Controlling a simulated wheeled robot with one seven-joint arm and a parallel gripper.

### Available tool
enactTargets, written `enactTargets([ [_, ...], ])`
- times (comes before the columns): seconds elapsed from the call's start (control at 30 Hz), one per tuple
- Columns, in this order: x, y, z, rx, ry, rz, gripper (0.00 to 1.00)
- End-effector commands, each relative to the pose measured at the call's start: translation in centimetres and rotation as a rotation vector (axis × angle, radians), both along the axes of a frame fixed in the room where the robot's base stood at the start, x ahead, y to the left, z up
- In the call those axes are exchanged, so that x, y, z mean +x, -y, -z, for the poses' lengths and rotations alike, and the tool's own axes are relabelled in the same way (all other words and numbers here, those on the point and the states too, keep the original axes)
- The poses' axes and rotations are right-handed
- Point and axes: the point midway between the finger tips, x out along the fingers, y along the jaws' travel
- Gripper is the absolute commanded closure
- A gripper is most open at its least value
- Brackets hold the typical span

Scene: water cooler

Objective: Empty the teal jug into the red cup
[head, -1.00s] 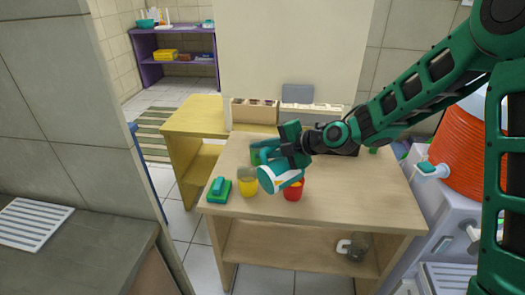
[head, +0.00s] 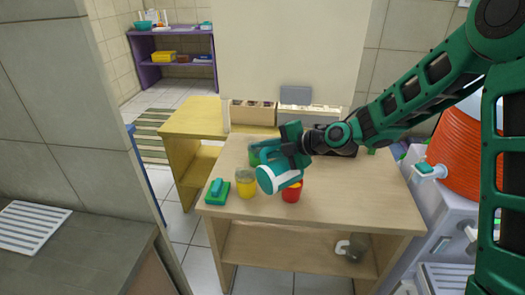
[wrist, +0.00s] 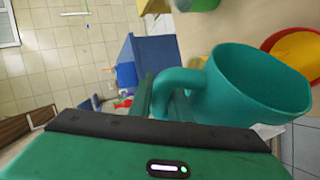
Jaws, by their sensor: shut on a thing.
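The teal jug (head: 277,178) is tilted on its side in the head view, over the near part of the wooden table. My gripper (head: 294,150) is shut on its handle. In the wrist view the jug (wrist: 245,85) has its wide mouth towards the red cup (wrist: 278,40), which has yellow inside it. The red cup also shows in the head view (head: 291,195), standing on the table just below the jug and partly hidden by it. I cannot tell whether liquid is left in the jug.
A clear cup with yellow contents (head: 246,184) and a green block-like item with a teal top (head: 216,191) stand left of the jug. A green object (head: 257,153) is behind it. An orange cooler (head: 458,150) stands at the right. The table's front right (head: 365,207) is clear.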

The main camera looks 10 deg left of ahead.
Motion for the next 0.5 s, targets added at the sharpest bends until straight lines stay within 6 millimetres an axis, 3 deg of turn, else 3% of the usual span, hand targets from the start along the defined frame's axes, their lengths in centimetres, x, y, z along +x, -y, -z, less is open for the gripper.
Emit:
enactTargets([
  [0.5,-1.1,-1.3,0.6,-0.121,0.106,-0.004,1.00],
])
